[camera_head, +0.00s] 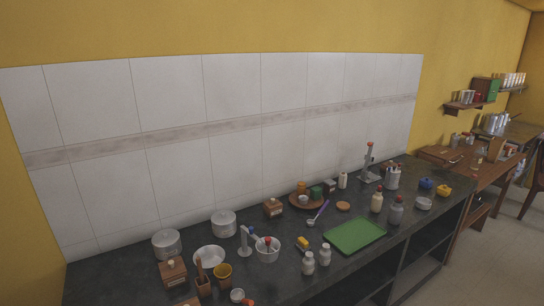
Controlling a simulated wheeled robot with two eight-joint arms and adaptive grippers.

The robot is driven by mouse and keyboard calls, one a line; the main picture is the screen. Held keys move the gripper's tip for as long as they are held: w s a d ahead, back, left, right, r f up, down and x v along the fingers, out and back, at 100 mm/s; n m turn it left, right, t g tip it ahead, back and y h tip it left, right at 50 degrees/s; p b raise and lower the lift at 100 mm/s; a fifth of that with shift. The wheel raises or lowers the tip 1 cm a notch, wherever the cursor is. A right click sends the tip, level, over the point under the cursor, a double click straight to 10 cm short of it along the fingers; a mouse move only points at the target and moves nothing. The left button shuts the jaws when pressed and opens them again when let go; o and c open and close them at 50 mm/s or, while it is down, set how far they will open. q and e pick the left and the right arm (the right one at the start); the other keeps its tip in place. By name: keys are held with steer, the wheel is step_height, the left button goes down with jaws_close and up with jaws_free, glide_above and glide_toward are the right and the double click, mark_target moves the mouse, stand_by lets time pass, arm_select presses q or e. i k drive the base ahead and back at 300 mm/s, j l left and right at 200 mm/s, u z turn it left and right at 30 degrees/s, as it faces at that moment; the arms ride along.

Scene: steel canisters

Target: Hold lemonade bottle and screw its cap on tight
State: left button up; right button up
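Two taller bottles stand upright at the right part of the dark counter: a cream bottle (377,203) with a reddish-brown top and a greyish bottle (396,212) to its right. I cannot tell which, if either, is the lemonade bottle. No label is readable and no loose cap can be made out at this size. Neither of my grippers nor my arms shows in the head view.
A green board (355,236) lies left of the bottles. Two small white-topped jars (309,263) (325,255) stand near the front edge. Steel pots (166,244) (224,223), bowls (209,257) and a wooden box (173,271) crowd the left. A small clear dish (424,203) sits right.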

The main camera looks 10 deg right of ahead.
mark_target(478, 155)
steer(key=u, duration=0.45)
steer(key=l+u, duration=0.1)
steer(key=u, duration=0.35)
steer(key=k+u, duration=0.1)
steer(key=u, duration=1.25)
steer(key=k+l+u, duration=0.2)
steer(key=u, duration=0.3)
steer(key=k+u, duration=0.45)
steer(key=k+l+u, duration=0.1)
steer(key=k+u, duration=0.35)
steer(key=k, duration=3.7)
steer(key=k+j+u, duration=0.1)
steer(key=k+u, duration=0.3)
steer(key=k, duration=1.65)
steer(key=k+z, duration=0.9)
steer(key=k+l+z, duration=0.4)
steer(key=k+j+z, duration=0.15)
steer(key=k+z, duration=0.7)
steer(key=k+l+z, duration=0.2)
steer(key=k+z, duration=0.2)
steer(key=k, duration=0.2)
steer(key=k+z, duration=0.2)
steer(key=z, duration=0.2)
steer(key=k+z, duration=0.2)
steer(key=z, duration=0.25)
